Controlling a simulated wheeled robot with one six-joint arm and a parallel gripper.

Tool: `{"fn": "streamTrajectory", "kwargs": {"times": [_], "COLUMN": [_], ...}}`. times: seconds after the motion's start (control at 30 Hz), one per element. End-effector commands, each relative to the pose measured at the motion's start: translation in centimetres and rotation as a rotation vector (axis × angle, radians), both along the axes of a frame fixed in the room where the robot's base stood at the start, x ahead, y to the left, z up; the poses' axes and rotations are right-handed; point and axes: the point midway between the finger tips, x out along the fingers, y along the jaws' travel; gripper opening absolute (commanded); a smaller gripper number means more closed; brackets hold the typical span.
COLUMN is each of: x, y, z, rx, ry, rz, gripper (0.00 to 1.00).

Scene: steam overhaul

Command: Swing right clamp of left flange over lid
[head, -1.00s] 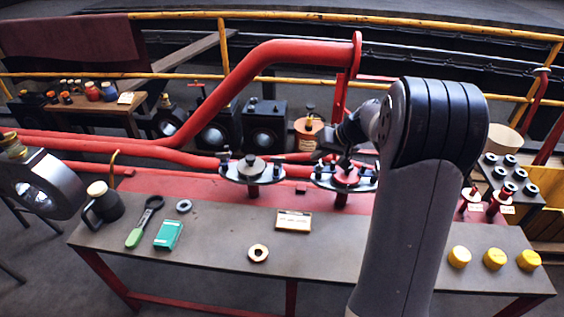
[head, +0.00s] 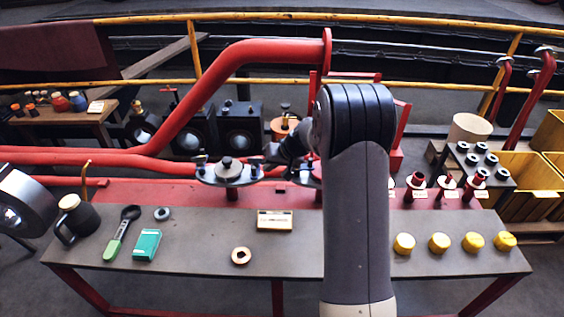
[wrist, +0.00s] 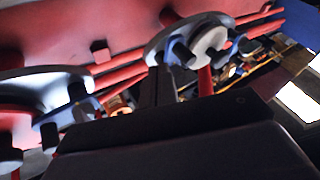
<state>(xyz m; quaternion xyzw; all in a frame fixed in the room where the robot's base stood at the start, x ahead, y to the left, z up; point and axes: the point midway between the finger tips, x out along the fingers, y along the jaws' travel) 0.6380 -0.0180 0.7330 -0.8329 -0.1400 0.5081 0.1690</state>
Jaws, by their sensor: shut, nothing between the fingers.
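The left flange (head: 210,180) stands on a red post, with a grey lid (head: 228,170) on top and dark clamps at its rim. Its right clamp (head: 254,171) is at the right rim; I cannot tell if it overlaps the lid. My gripper (head: 268,160) is shut and empty, just right of and close to that clamp; contact cannot be told. In the wrist view, the dark fingers (wrist: 158,86) point at the left flange's near edge, beside a bluish clamp (wrist: 179,52). The right flange (head: 305,175) is largely hidden by my arm in the head view.
The right flange's rim (wrist: 45,88) is at the left of the wrist view. A thick red pipe (head: 215,85) rises behind the flanges. The bench (head: 200,255) carries a mug (head: 78,222), a green-handled tool (head: 120,235), a teal box (head: 146,244) and several yellow caps (head: 438,243).

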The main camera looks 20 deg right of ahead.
Motion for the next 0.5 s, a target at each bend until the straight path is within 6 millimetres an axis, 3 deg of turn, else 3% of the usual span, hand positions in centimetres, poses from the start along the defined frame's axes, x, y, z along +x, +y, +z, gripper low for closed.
{"fn": "streamTrajectory", "kwargs": {"times": [0.2, 0.5], "x": [0.2, 0.2], "y": [1.6, 1.7], "z": [0.0, 0.0], "rx": [0.000, 0.000], "ry": [0.001, 0.002], "rz": [0.000, -0.002], "gripper": [0.00, 0.00]}}
